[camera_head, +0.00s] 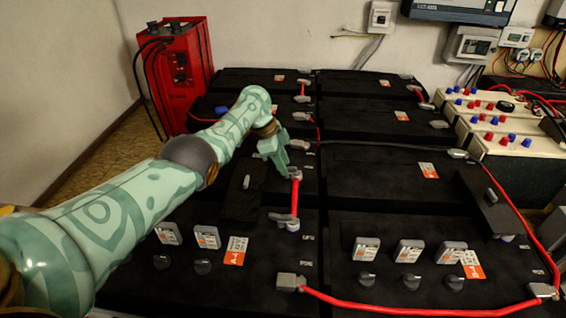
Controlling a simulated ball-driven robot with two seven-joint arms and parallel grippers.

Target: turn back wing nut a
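My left arm comes in from the left, and its pale green gripper (286,172) points down over the middle of the black battery bank. Its fingertips are beside the grey terminal (296,175) at the upper end of a short red cable (295,196). I cannot tell whether they touch it or how far apart they are. The lower end of that cable meets another grey terminal (290,222) with a small fitting on top. Which fitting is wing nut a cannot be read here; no such mark is legible. My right gripper is not in view.
Black batteries (380,190) fill the middle, with gauges (366,250) and dark knobs (363,280) in front. A long red cable (400,311) runs along the front. A red charger (180,75) stands back left; a cream box with coloured terminals (500,130) is at right.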

